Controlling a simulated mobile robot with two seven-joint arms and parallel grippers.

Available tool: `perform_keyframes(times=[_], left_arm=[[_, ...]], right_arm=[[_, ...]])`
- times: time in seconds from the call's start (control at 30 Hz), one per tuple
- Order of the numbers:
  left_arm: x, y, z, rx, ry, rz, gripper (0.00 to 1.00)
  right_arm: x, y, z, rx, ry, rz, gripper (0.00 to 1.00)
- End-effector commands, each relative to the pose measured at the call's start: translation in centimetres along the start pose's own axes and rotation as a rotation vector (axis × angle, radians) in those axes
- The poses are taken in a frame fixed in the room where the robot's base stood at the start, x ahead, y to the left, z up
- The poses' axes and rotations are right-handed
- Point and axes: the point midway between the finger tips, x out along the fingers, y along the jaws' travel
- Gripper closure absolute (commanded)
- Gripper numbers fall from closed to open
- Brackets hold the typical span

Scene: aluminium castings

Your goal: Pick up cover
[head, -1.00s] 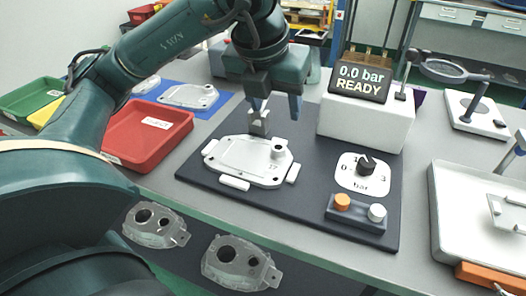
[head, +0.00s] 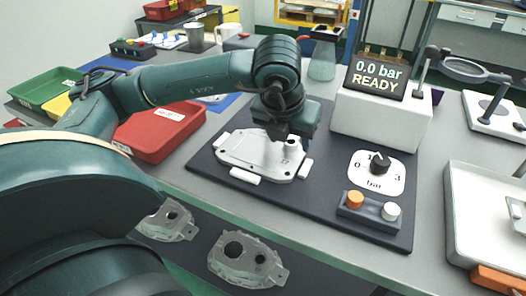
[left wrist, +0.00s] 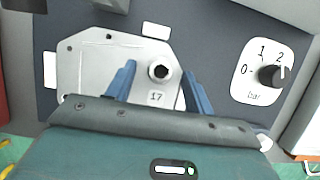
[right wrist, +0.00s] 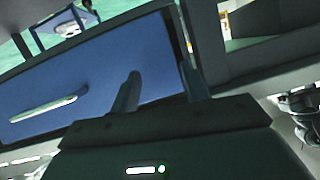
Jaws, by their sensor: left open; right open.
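The cover (head: 249,152) is a flat whitish plate with a short round boss, lying on the dark fixture board (head: 325,205) among small white blocks. The left wrist view shows the cover (left wrist: 90,75) with its dark-holed boss and a "17" label. My left gripper (left wrist: 160,88) is open, with its blue fingers on either side of the boss, apart from it. In the head view my left gripper (head: 288,137) is low over the boss end of the cover, and its fingertips are mostly hidden. My right gripper (right wrist: 160,88) is open and empty in the right wrist view.
A white box with a "0.0 bar READY" display (head: 378,80) stands behind the board. A dial (head: 376,172) and a button box (head: 368,212) are on its right. A red bin (head: 165,130) is left. Grey castings (head: 245,258) lie lower in front. A white tray (head: 455,215) is right.

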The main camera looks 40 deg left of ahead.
Motion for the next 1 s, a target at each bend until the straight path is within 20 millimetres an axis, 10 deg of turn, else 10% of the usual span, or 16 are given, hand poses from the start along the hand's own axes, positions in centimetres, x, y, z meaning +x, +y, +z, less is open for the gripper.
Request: perform_keyframes(times=[0.3,1.0], left_arm=[[0.56,0.00,0.00,0.001,0.000,-0.001,0.48],[0.52,-0.01,0.01,0.001,0.000,-0.001,1.00]], right_arm=[[-0.02,0.07,0.03,-0.002,0.000,0.001,0.54],[-0.06,0.06,0.16,-0.001,-0.005,0.002,0.54]])
